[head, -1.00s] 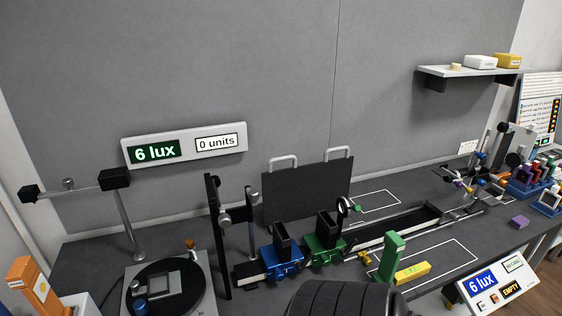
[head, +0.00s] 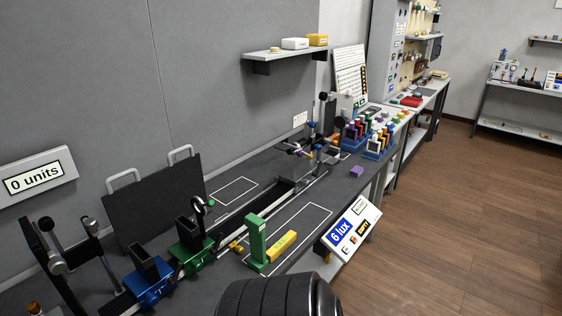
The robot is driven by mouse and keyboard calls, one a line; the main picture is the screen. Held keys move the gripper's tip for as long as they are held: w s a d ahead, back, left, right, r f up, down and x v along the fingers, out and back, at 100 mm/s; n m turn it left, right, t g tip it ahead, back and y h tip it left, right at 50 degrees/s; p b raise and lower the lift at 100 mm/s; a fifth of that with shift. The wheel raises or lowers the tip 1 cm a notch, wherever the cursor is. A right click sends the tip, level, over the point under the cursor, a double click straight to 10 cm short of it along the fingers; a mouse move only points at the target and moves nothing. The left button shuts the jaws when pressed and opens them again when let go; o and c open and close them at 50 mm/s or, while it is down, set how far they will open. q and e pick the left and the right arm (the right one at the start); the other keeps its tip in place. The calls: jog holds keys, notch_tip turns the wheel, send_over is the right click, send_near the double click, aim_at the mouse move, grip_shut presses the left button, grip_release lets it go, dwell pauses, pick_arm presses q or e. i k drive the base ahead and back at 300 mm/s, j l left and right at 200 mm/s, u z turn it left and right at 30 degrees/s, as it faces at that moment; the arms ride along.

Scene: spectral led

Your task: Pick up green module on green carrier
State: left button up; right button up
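A green carrier (head: 191,252) sits on the long dark rail, with a dark open-topped box (head: 186,230) on it and a ring-shaped part (head: 198,204) beside the box. Right of it, a tall green upright block (head: 257,241) stands on the bench inside a white outline. I cannot tell which of these is the green module. Neither of my grippers is in view.
A blue carrier (head: 150,289) sits on the rail left of the green one. A yellow bar (head: 282,246) lies beside the green block. A 6 lux display (head: 351,229) is at the bench's front edge. Colored modules stand in racks (head: 378,148) farther right. Open floor (head: 470,210) lies right.

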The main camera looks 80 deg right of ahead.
aim_at(258, 262)
jog(key=z, duration=0.45)
jog(key=i+l+z, duration=0.1)
jog(key=z, duration=0.75)
jog(key=i+z, duration=0.1)
jog(key=z, duration=0.8)
jog(key=i+z, duration=0.1)
jog(key=z, duration=0.3)
jog(key=l+u, duration=0.1)
jog(key=u, duration=0.8)
jog(key=i+l, duration=0.05)
